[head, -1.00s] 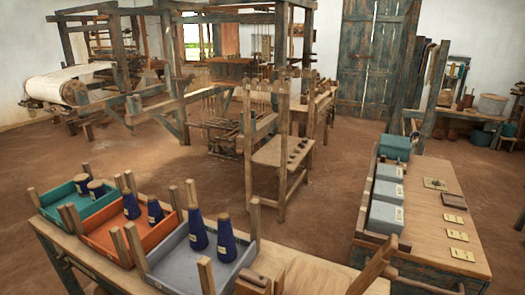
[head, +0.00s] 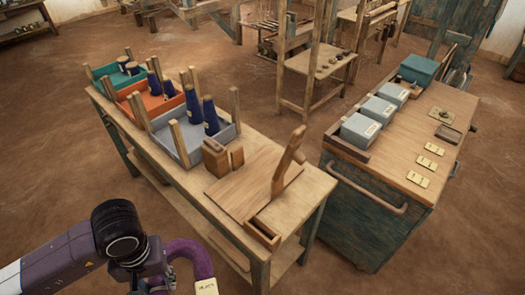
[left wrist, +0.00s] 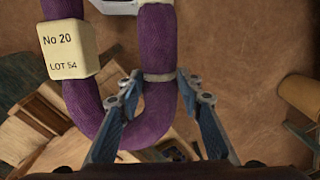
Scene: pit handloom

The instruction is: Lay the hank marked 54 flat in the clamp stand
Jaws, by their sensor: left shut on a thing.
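A purple hank (head: 190,252) hangs in a loop at the lower left of the head view. In the left wrist view the hank (left wrist: 160,45) passes between the fingers of my left gripper (left wrist: 160,92), which is shut on it. Its cream tag (left wrist: 67,48) reads "No 20, LOT 54". The hank is off the table, in front of the bench. On the bench, a split wooden block (head: 217,158) stands beside a wooden board with an upright lever (head: 287,160). I cannot tell which of these is the clamp stand. My right gripper is out of view.
Teal, orange and grey trays (head: 185,142) with dark blue cones fill the bench's far left. A small wooden box (head: 262,235) sits at its near right corner. A cabinet (head: 400,170) with grey boxes and cards stands right. Bare floor lies between.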

